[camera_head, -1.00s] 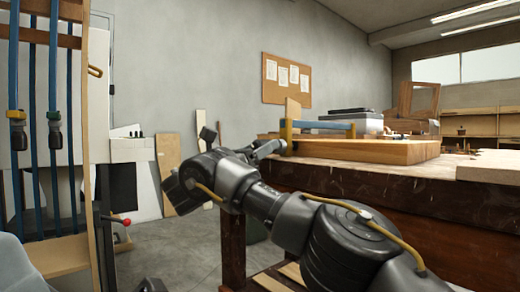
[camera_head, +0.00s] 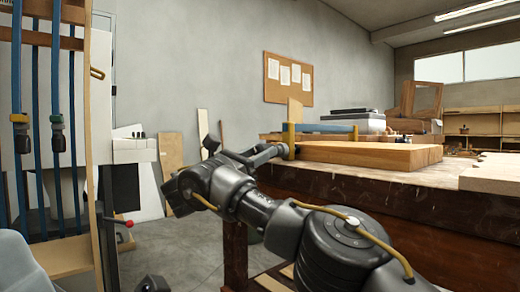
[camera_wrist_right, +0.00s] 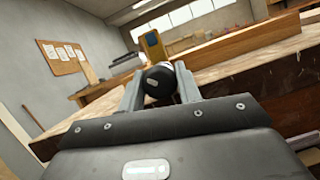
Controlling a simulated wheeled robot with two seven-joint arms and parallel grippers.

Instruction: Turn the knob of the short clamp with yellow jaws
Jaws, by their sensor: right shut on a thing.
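The short clamp shows its blue bar (camera_head: 326,128) and a yellow jaw (camera_head: 291,138) at the near left end of the workbench, by a wooden board. Its other jaw is partly hidden. In the right wrist view, its yellow jaw (camera_wrist_right: 153,45) stands just beyond the dark round knob (camera_wrist_right: 159,82). My right gripper (camera_head: 272,152) reaches the knob from the left end of the bench. In the right wrist view its two grey fingers (camera_wrist_right: 159,88) are shut on the knob, one on each side.
A thick wooden board (camera_head: 372,154) lies on the workbench (camera_head: 400,182). A pale board (camera_head: 490,174) lies at the right. A rack (camera_head: 98,150) with long blue-bar clamps stands at the left. Open floor (camera_head: 175,240) lies between rack and bench.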

